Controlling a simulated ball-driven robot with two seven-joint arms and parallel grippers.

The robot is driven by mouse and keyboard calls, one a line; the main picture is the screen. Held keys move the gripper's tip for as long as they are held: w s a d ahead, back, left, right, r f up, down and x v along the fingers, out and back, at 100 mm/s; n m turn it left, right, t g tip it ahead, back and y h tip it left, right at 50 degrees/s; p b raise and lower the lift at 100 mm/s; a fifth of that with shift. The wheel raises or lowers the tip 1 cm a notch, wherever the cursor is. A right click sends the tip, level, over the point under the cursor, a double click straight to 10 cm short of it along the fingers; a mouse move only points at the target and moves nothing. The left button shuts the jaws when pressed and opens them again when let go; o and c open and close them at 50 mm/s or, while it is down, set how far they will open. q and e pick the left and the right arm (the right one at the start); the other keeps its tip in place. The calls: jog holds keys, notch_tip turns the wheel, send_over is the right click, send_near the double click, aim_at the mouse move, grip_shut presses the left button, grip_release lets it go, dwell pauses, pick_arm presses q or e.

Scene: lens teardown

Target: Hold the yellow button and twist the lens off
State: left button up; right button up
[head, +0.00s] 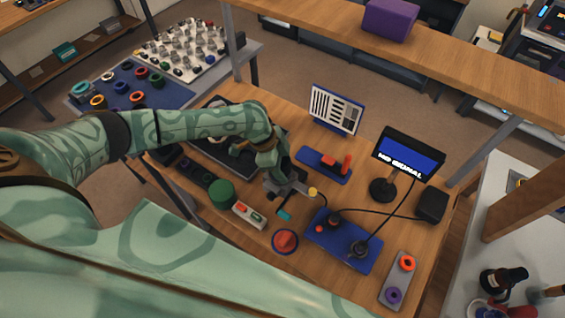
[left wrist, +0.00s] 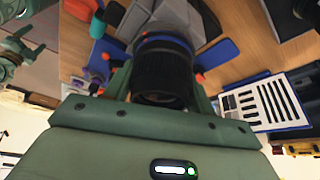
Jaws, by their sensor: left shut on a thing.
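My left gripper (head: 283,183) reaches down over the middle of the wooden bench. In the left wrist view, its fingers (left wrist: 163,90) are shut on a black ribbed lens (left wrist: 163,72) with a blue ring at its far end. A grey body (left wrist: 178,14) shows just beyond the lens. In the head view, the yellow button (head: 312,191) is a small round spot just right of the gripper. The gripper partly hides the lens in the head view. I cannot tell whether lens and body are still joined.
A blue mat (head: 315,250) with black parts and a cable lies right of the gripper. A monitor (head: 407,153), a blue-framed panel (head: 334,107), a red button (head: 285,241) and a green cylinder (head: 222,193) stand around it. A grey strip with two rings (head: 397,281) lies front right.

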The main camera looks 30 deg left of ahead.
aim_at(283, 159)
pick_arm(q)
jog(key=shift+r+n+t+p, duration=0.1)
jog(key=shift+n+t+p, duration=0.2)
jog(key=shift+n+p, duration=0.6)
jog(key=shift+w+n+t+y+p, duration=0.1)
jog(key=shift+n+t+y+p, duration=0.2)
jog(key=shift+n+p, duration=0.85)
jog(key=shift+m, duration=0.25)
jog(key=shift+r+p, duration=0.95)
jog(key=shift+p, duration=0.35)
notch_tip(283, 159, up, 5)
jog(key=p, duration=0.5)
